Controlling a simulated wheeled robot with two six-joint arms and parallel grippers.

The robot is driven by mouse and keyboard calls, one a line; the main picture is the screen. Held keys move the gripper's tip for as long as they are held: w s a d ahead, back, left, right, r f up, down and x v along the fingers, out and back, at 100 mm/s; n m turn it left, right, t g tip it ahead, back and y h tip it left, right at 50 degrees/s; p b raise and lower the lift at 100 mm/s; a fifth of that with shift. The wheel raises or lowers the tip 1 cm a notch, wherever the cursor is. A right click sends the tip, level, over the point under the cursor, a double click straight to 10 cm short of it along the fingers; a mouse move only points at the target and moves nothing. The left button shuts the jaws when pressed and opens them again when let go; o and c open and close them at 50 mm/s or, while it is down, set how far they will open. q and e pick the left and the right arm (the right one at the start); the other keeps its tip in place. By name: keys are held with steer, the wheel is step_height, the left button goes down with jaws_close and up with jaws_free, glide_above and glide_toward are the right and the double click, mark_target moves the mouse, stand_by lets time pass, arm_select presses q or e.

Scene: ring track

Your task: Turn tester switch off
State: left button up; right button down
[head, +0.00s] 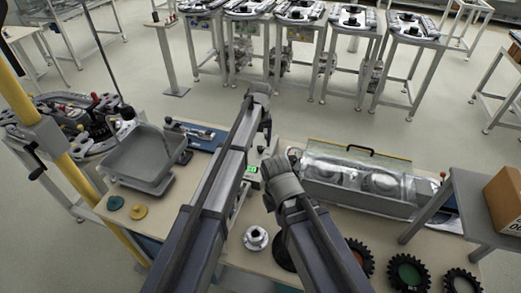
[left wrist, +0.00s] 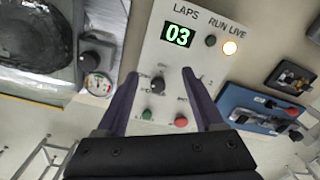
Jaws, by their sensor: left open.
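A black knob-like switch (left wrist: 157,85) sits below the display, with a red button (left wrist: 181,122) and a green button (left wrist: 147,114) beneath. My left gripper (left wrist: 160,76) is open, its fingers on either side of the switch; I cannot tell if they touch it. In the head view the tester's green display (head: 252,169) shows between my arms, and the switch is not clear there. My right gripper is not visible; only its arm shows.
A grey tray (head: 133,172) and a blue plate (head: 212,134) lie left of the tester. A clear-covered unit (head: 355,160) stands to the right. A yellow post (head: 75,170) rises at left.

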arm_select(q)
glide_above(260, 147)
steer(key=shift+d+f+n, duration=0.1)
steer(key=shift+f+n, duration=0.3)
step_height(260, 147, down, 8)
steer(key=b, duration=0.8)
steer(key=shift+s+r, duration=0.1)
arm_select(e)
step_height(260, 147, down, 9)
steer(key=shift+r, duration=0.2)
arm_select(q)
jaws_close()
